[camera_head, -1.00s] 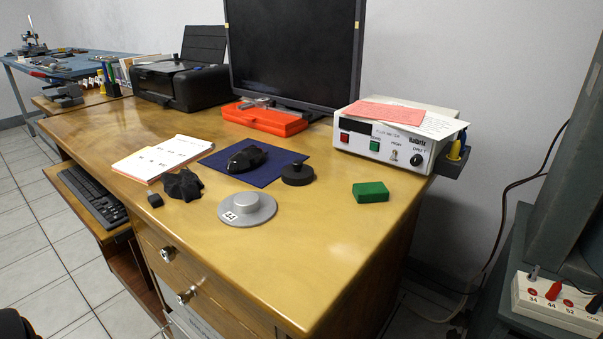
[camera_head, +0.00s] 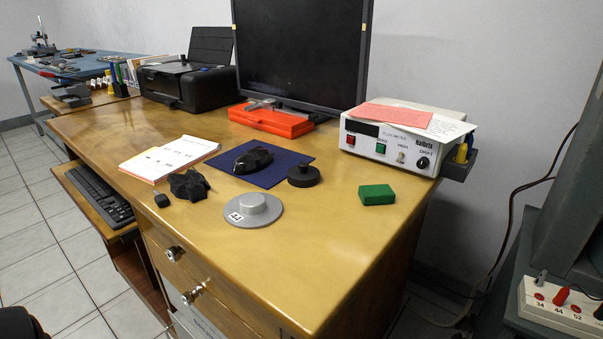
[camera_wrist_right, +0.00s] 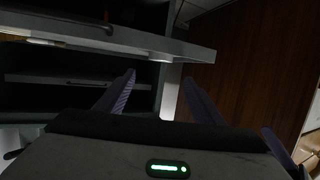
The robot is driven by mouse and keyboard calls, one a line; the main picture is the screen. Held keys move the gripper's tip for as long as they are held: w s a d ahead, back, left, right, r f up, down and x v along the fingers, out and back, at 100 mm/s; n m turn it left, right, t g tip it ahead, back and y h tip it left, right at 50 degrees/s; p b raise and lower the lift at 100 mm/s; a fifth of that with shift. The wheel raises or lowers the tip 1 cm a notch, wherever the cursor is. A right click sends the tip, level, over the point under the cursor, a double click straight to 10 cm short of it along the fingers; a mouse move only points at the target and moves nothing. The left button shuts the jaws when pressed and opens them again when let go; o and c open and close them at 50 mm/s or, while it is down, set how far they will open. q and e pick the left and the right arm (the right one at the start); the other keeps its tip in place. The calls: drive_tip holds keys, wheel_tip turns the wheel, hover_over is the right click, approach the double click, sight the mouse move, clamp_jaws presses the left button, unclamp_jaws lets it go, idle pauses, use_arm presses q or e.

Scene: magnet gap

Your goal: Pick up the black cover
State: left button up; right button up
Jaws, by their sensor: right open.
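Several black things lie on the wooden desk (camera_head: 270,250) in the head view, and I cannot tell for sure which is the black cover. A crumpled, cloth-like black piece (camera_head: 189,185) lies left of the grey disc (camera_head: 254,210). A round black piece with a raised top (camera_head: 304,176) sits by the right corner of the blue mat (camera_head: 285,177). A glossy black rounded object (camera_head: 253,160) rests on the mat. My right gripper (camera_wrist_right: 158,78) shows only in the right wrist view, open and empty, away from these things. My left gripper is not in view.
A green block (camera_head: 376,195) lies right of the round black piece. A small dark block (camera_head: 162,200) and white papers (camera_head: 165,158) are at left. A meter box (camera_head: 400,145) stands behind. The desk's front right is clear. The wrist view shows grey shelving (camera_wrist_right: 180,50).

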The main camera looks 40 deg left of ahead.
drive_tip(key=shift+w, duration=0.1)
